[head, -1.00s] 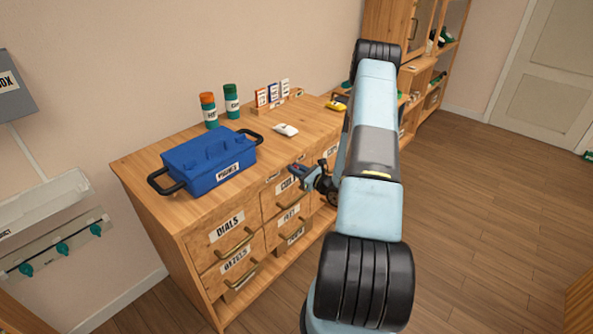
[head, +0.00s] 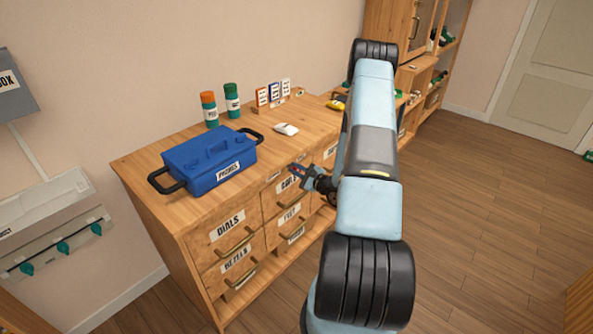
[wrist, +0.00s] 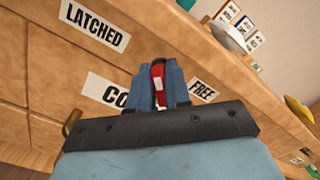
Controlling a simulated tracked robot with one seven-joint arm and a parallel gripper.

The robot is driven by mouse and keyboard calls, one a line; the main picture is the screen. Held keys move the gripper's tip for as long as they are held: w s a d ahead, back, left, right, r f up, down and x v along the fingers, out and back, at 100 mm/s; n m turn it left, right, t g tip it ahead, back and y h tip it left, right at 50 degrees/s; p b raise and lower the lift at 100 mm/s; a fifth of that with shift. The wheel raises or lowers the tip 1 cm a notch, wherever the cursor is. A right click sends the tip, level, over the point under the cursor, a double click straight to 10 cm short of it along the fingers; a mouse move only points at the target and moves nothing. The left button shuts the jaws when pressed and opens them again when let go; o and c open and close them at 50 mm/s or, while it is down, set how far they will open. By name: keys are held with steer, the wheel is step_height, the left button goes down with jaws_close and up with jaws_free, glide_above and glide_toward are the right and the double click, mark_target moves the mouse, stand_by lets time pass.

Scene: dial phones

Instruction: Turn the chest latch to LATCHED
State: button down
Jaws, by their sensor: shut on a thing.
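The wooden chest of drawers (head: 188,238) stands against the wall. In the wrist view, a white LATCHED label (wrist: 95,27) is on its front at upper left, and a FREE label (wrist: 202,91) is just right of the fingers. My gripper (wrist: 157,88) is shut on a small red latch handle (wrist: 158,76) between these labels. Part of the handle is hidden between the fingers, and I cannot tell exactly which way it points. In the head view, my gripper (head: 300,173) is at the chest's front, near the top edge.
A blue PHONES toolbox (head: 208,162), two capped bottles (head: 232,103), a card rack (head: 273,97) and a white object (head: 286,129) stand on the chest top. A COILS-like label, partly hidden, sits below the latch. Drawer handles (head: 236,246) stick out in front. Floor at right is clear.

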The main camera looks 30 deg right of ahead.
steer(key=shift+s+d+f, duration=0.1)
steer(key=shift+s+f, duration=0.05)
stand_by(0.3)
steer(key=c, duration=1.4)
jaws_free()
steer(key=shift+c, duration=0.2)
steer(key=v, duration=1.3)
steer(key=shift+s, duration=0.3)
